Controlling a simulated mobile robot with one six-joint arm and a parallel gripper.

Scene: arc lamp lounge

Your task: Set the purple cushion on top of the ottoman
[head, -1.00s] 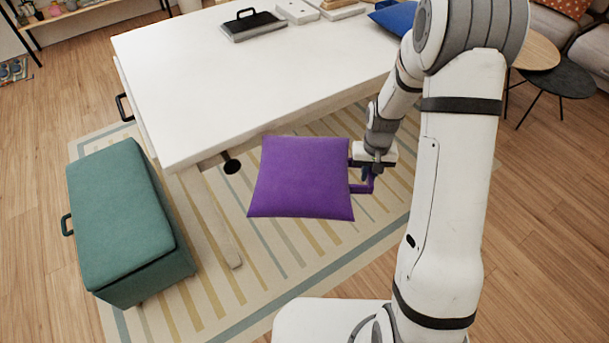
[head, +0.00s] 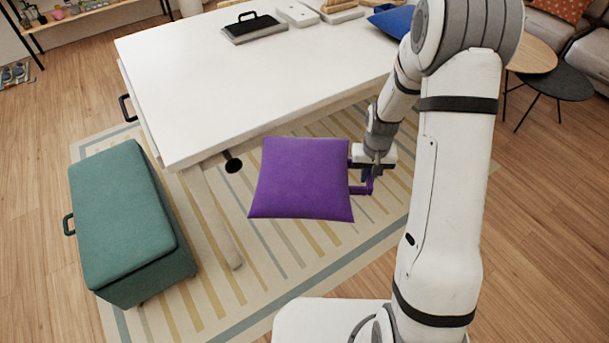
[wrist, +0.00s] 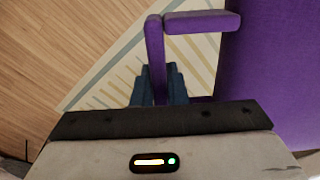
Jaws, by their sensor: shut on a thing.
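The purple cushion (head: 301,179) hangs in the air in front of the white table, with a purple loop handle on its right side. My gripper (head: 372,174) is shut on that handle. In the wrist view my gripper's dark blue fingers (wrist: 159,88) close on one bar of the handle, and the cushion's body (wrist: 272,75) fills the right side. The green ottoman (head: 123,215) stands at the left, partly on the striped rug, with a flat, bare top and a black side handle. The cushion is to the right of the ottoman, apart from it.
The white table (head: 220,95) lies behind the cushion, its front corner and leg between cushion and ottoman. A black-handled grey case (head: 254,27) and a blue cushion (head: 394,20) lie on it. Round side tables (head: 556,83) stand at the right. Striped rug (head: 215,300) lies open in front.

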